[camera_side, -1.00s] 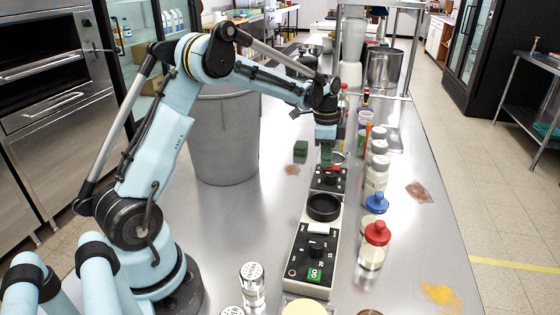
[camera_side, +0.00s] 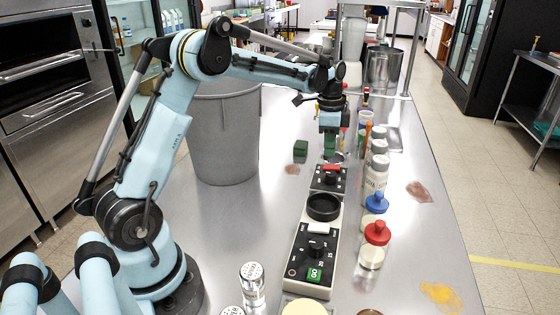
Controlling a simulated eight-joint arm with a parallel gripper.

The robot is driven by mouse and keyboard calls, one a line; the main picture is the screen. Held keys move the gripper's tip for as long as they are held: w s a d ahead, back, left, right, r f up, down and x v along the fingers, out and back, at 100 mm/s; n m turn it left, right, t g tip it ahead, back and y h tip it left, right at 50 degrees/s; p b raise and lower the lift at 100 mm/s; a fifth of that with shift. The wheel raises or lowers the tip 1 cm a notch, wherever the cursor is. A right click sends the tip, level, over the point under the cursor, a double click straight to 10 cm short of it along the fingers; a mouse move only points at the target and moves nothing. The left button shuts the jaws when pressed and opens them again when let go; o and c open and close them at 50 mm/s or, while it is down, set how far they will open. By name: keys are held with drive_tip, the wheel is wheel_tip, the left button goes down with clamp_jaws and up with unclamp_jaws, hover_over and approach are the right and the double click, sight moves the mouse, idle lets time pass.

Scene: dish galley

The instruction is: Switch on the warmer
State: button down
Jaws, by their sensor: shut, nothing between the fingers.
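A long pale unit (camera_side: 335,235) with black panels lies lengthwise on the steel counter; I take it for the warmer. Its near panel has a black knob (camera_side: 317,247) and a green switch (camera_side: 314,273). A round black dish (camera_side: 323,207) sits in its middle. At its far end another black panel (camera_side: 320,184) has a knob and a red switch (camera_side: 332,167); I cannot tell whether this panel belongs to the same body, or how either switch is set. My gripper (camera_side: 330,155) is shut and empty, pointing down just beyond and above the red switch, apparently apart from it.
A green block (camera_side: 300,151) lies left of my gripper. A grey bin (camera_side: 223,140) stands farther left. A metal shaker (camera_side: 252,285) stands near the front.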

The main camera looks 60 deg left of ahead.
sight(325, 166)
wheel_tip(325, 166, up, 11)
drive_tip(key=shift+s+a+f, duration=0.15)
drive_tip(key=shift+s+a, duration=0.15)
drive_tip(key=s+d+r+n+t, duration=0.1)
drive_tip(key=s+d+n+t, duration=0.3)
drive_tip(key=s+d, duration=0.5)
drive_tip(key=s+d+f+n+t, duration=0.2)
drive_tip(key=s+d+f+n, duration=0.2)
drive_tip(key=s+f, duration=0.3)
drive_tip(key=shift+s+d+n+t, duration=0.4)
drive_tip(key=shift+s+d, duration=0.1)
drive_tip(key=shift+s, duration=0.7)
idle(0.4)
